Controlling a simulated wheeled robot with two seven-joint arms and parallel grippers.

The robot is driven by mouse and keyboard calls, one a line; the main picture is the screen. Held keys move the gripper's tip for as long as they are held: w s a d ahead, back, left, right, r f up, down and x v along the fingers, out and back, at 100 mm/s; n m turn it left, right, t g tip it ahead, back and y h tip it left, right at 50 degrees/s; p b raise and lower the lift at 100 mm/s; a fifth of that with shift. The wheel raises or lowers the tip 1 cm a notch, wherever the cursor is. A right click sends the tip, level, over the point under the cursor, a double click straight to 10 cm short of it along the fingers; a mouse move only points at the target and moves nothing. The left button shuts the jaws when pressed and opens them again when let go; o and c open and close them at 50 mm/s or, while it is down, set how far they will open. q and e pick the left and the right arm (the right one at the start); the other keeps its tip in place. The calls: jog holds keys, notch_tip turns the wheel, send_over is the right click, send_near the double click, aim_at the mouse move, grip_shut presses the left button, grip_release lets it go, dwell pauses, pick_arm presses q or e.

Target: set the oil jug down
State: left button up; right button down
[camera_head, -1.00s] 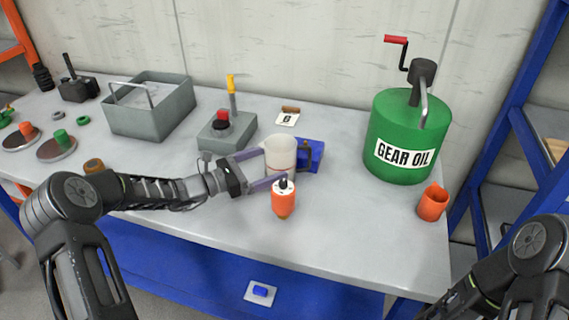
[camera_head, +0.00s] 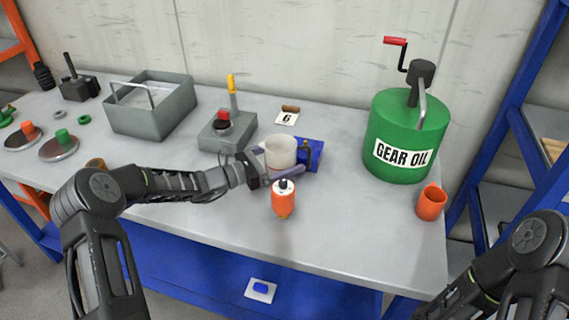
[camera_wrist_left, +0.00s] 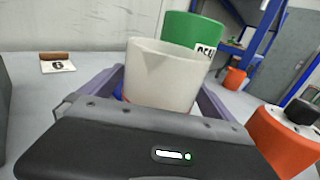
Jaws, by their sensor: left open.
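The oil jug is a whitish cup-like vessel (camera_head: 281,152) near the middle of the bench; it also shows upright in the left wrist view (camera_wrist_left: 160,78). My left gripper (camera_head: 287,166) is open around it, with one purple finger on each side. The near finger crosses in front of its lower part. Its foot is hidden, so I cannot tell whether it touches the bench. My right gripper is out of view; only part of that arm shows at the lower right.
A blue block (camera_head: 312,152) sits just right of the jug. An orange bottle (camera_head: 283,201) stands close in front of it. The green gear oil drum (camera_head: 397,133) and an orange cup (camera_head: 431,203) are at the right. A grey switch box (camera_head: 224,133) is at the left.

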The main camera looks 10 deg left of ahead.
pick_arm(q)
jog(key=shift+c, duration=0.6)
jog(key=c, duration=1.9)
jog(key=shift+r, duration=0.2)
notch_tip(320, 180, up, 10)
jog(key=shift+f+b, duration=0.15)
jog(key=shift+b, duration=0.55)
